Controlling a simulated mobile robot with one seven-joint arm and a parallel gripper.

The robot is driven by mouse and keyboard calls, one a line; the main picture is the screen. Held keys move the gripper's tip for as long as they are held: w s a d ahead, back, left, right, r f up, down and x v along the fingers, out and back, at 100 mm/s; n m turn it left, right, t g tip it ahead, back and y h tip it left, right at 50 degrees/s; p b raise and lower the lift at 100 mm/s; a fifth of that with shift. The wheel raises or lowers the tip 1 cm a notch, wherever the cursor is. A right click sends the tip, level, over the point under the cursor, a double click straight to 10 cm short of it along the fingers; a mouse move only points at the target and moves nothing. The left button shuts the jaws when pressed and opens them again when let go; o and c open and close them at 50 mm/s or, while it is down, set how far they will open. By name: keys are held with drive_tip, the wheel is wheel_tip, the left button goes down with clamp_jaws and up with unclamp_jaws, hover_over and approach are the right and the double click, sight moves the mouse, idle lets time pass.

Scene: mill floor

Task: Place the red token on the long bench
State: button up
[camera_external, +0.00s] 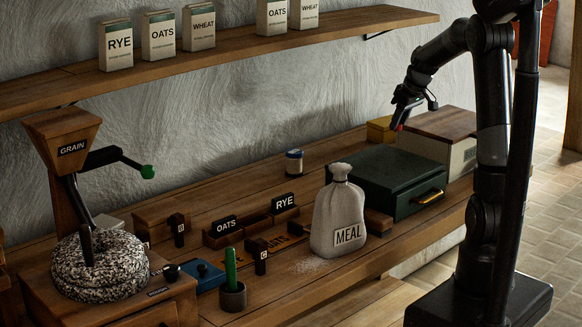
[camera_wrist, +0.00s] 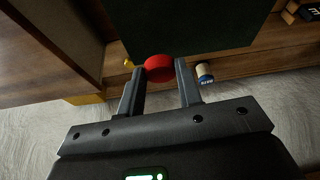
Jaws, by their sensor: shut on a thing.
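The red token (camera_wrist: 159,68) is a round red piece between the fingertips of my gripper (camera_wrist: 161,72) in the wrist view. My gripper (camera_external: 401,118) is shut on it and holds it in the air, with a small bit of red showing at its tip in the external view. The long bench (camera_external: 255,182) is the wooden worktop along the wall. My gripper is above its right part, over the area of the dark green box (camera_external: 388,168). Bare bench wood (camera_wrist: 235,66) shows beside the green box in the wrist view.
A yellow box (camera_external: 380,129) and a wood-topped box (camera_external: 437,125) stand at the right. A small blue-banded jar (camera_external: 294,162), a MEAL sack (camera_external: 339,212) and a grain mill (camera_external: 99,262) stand left. A shelf (camera_external: 235,52) runs above. Bare wood lies around the jar.

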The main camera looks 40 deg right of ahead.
drive_tip(key=w+a+f+n, duration=0.1)
drive_tip(key=w+a, duration=0.2)
drive_tip(key=w+a+f+n, duration=0.1)
drive_tip(key=w+a, duration=0.3)
drive_tip(key=w+a+f+y, duration=0.1)
drive_tip(key=w+a, duration=0.3)
drive_tip(key=shift+f+n, duration=0.15)
drive_tip(key=shift+n, duration=0.25)
drive_tip(key=w+a+f+n, duration=0.1)
drive_tip(key=w+a+f, duration=0.15)
drive_tip(key=a, duration=0.45)
drive_tip(key=w+a+f+n, duration=0.1)
drive_tip(key=w+a, duration=0.3)
drive_tip(key=a, duration=0.2)
hover_over(252, 201)
drive_tip(key=s+d, duration=0.1)
drive_tip(key=shift+g+y, duration=0.3)
drive_tip(key=shift+y, duration=0.1)
drive_tip(key=f, duration=0.7)
drive_tip(key=shift+s+f, duration=0.1)
drive_tip(key=shift+s, duration=0.1)
drive_tip(key=shift+a+f, duration=0.1)
drive_tip(key=shift+f, duration=2)
drive_tip(key=shift+f, duration=0.15)
drive_tip(key=o, duration=0.9)
drive_tip(key=shift+o, duration=0.2)
